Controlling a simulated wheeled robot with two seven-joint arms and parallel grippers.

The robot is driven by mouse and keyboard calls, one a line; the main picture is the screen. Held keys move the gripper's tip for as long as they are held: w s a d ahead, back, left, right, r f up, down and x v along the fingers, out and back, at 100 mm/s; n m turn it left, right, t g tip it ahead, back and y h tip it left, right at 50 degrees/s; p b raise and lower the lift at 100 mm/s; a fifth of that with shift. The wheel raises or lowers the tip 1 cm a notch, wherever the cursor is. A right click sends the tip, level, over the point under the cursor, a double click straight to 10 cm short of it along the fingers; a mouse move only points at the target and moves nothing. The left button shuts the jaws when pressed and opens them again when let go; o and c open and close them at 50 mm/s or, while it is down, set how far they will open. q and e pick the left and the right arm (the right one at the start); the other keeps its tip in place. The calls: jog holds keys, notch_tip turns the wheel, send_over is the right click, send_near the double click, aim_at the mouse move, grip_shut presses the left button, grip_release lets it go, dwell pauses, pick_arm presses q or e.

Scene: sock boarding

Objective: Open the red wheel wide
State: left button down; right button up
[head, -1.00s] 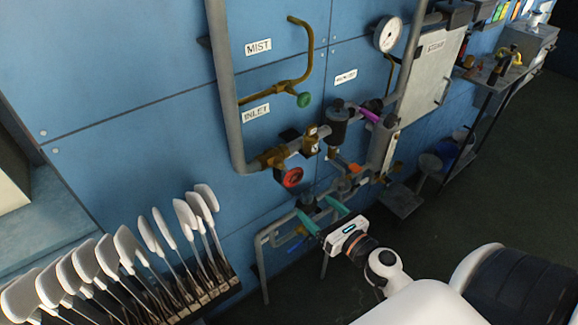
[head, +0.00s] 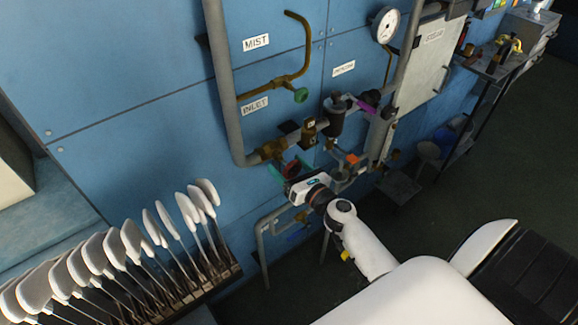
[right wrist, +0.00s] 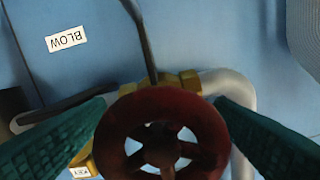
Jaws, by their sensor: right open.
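The red wheel (head: 291,168) is a small round handwheel on the brass valve (head: 271,150) near the bottom of the grey inlet pipe. It is partly hidden by my gripper in the head view. In the right wrist view the wheel (right wrist: 165,103) faces the camera, with spokes and openings. My right gripper (head: 287,169) is at the wheel, its green fingers open on either side of the rim. In the right wrist view the gripper (right wrist: 161,105) is open around the wheel; I cannot tell whether the fingers touch it. My left gripper is not in view.
A green knob (head: 301,95) on a brass pipe sits above. An orange handle (head: 352,159) and a dark cylinder (head: 336,118) are right of the wheel. A rack of white paddle-shaped boards (head: 131,243) stands at lower left. A blue wall lies behind.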

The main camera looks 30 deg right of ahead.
jog(key=c, duration=1)
